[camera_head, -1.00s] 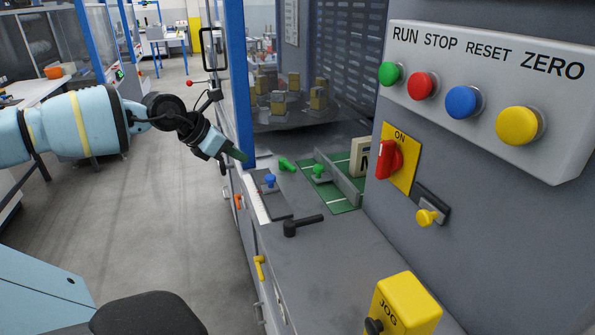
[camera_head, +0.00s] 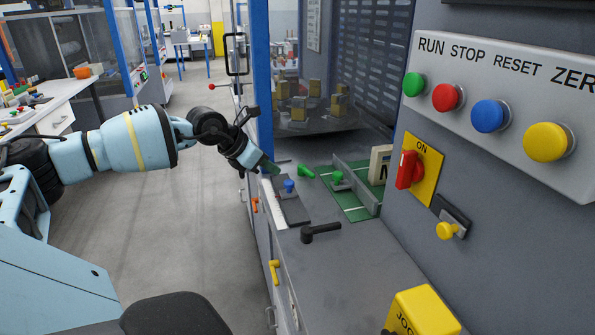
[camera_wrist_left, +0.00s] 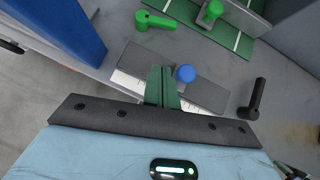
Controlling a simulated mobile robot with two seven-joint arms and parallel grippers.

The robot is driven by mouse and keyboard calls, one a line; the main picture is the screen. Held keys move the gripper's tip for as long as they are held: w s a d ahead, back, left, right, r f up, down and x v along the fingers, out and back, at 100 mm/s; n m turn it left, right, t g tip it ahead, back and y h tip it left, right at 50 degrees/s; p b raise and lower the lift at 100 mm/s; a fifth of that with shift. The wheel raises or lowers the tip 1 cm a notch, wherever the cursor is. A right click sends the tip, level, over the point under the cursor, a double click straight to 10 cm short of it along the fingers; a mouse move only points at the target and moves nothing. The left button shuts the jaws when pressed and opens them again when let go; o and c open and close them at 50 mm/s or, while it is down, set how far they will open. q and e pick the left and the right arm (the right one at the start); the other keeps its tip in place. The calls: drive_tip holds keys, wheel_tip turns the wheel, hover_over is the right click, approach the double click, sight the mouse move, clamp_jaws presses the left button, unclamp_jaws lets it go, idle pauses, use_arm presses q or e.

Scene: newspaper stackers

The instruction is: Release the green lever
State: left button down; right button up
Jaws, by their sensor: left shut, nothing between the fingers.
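The green lever (camera_head: 305,172) lies on the grey machine deck behind the blue knob, and shows in the left wrist view (camera_wrist_left: 155,20) with its round end to the left. My left gripper (camera_head: 272,167) is shut and empty beside the blue post, just left of the lever and apart from it. In the left wrist view its green fingers (camera_wrist_left: 162,86) are together over the dark plate, left of the blue knob (camera_wrist_left: 185,74). A second green part, an upright knob (camera_head: 338,177), stands on the green board to the right. My right gripper is not in view.
The blue post (camera_head: 262,80) rises close beside my left gripper. A black handle (camera_head: 320,232) lies on the deck nearer me. A grey rail (camera_head: 357,185) crosses the green board (camera_head: 352,206). The button panel (camera_head: 500,110) and red switch (camera_head: 408,170) are at right. The front deck is mostly clear.

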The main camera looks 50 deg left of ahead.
sight(306, 173)
use_arm(q)
drive_tip(key=x, duration=0.5)
drive_tip(key=shift+d, duration=0.15)
drive_tip(key=shift+w+d+p, duration=0.2)
drive_tip(key=shift+w+p, duration=0.3)
drive_tip(key=shift+w, duration=0.55)
drive_tip(key=shift+w+d+f, duration=0.1)
drive_tip(key=shift+w, duration=0.45)
drive_tip(key=shift+w+d+f, duration=0.1)
drive_tip(key=shift+w, duration=0.4)
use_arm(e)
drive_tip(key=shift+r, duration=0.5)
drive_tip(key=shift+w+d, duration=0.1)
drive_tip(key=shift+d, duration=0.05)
